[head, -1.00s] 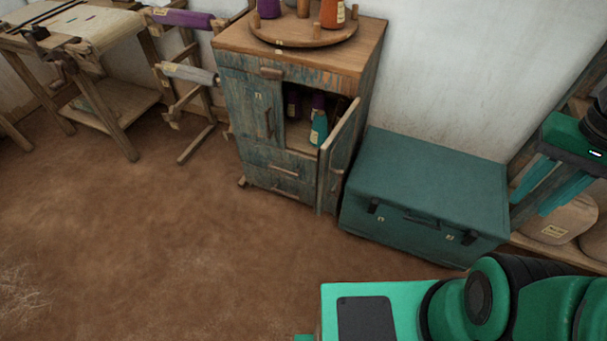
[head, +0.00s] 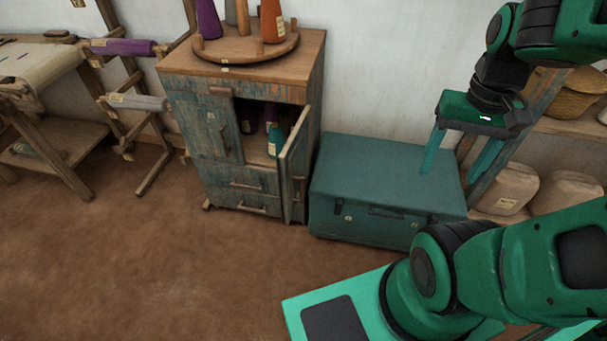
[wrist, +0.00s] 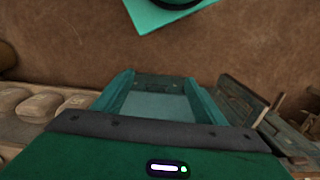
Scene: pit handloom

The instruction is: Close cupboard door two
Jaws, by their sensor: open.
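The wooden cupboard (head: 190,110), with worn blue paint, stands against the wall in the head view. Its right-hand door (head: 294,165) is open and swung out toward the front, with a vertical handle on its outer face. The left door (head: 216,128) is shut. I cannot read which door carries number two. Bottles and cones (head: 273,140) show inside the opening. My gripper (head: 462,157) is open and empty, pointing down above the right part of the trunk, well to the right of the open door. In the wrist view, my fingers (wrist: 160,95) are apart over the trunk.
A teal trunk (head: 385,175) stands close to the right of the open door. A round wooden tray (head: 246,50) with cones is on the cupboard top. Shelves with sacks (head: 508,187) are at the right. The earth floor (head: 150,270) in front is clear.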

